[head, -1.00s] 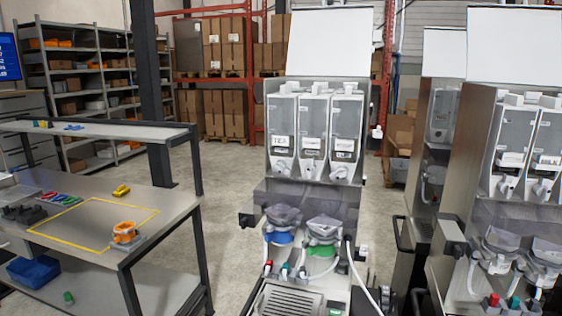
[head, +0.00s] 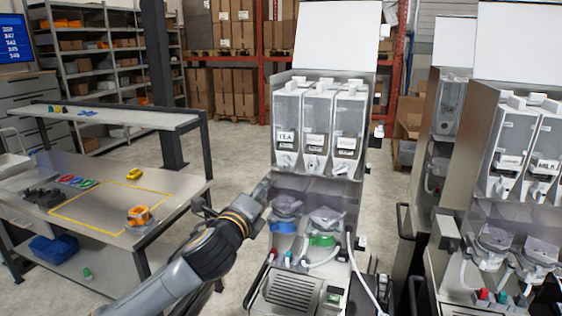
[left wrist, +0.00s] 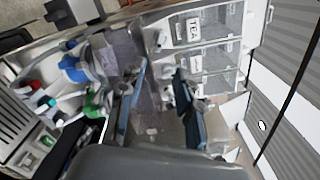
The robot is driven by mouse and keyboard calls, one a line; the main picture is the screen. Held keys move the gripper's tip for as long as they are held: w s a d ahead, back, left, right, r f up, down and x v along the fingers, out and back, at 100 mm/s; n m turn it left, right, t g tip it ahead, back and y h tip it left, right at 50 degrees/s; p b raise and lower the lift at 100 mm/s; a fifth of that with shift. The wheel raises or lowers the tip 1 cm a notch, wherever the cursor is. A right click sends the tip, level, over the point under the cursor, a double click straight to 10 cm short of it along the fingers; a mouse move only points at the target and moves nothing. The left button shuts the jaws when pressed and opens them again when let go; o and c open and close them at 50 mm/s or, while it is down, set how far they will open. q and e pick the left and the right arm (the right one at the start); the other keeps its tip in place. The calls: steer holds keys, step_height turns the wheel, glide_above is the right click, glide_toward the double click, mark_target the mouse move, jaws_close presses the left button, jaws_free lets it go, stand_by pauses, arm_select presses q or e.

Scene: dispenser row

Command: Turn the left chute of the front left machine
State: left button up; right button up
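The front left machine (head: 320,190) stands in the middle of the head view with three clear canisters. The left canister (head: 287,125) is labelled TEA, and its white left chute (head: 286,160) sticks out at its bottom. In the left wrist view the machine appears turned on its side, with the TEA canister (left wrist: 210,28) at the top and its chute (left wrist: 160,40) just beyond the fingers. My left gripper (head: 265,186) is below and left of that chute, apart from it. In the left wrist view the left gripper (left wrist: 159,75) has its fingers spread, with nothing held.
Below the chutes are a blue-ringed bowl (head: 284,225) and a green-ringed bowl (head: 322,240), with hoses. More machines (head: 510,180) stand at right. A workbench (head: 90,235) is at left. Bare floor shows between bench and machine.

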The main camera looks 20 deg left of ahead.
mark_target(282, 165)
arm_select(q)
steer(key=w+p, duration=0.2)
steer(key=w, duration=0.4)
steer(key=w+p, duration=0.2)
steer(key=w, duration=0.4)
steer(key=shift+w+d+r+p, duration=0.15)
steer(key=shift+w+p, duration=0.15)
steer(key=shift+p, duration=0.05)
steer(key=shift+w, duration=0.65)
jaws_close()
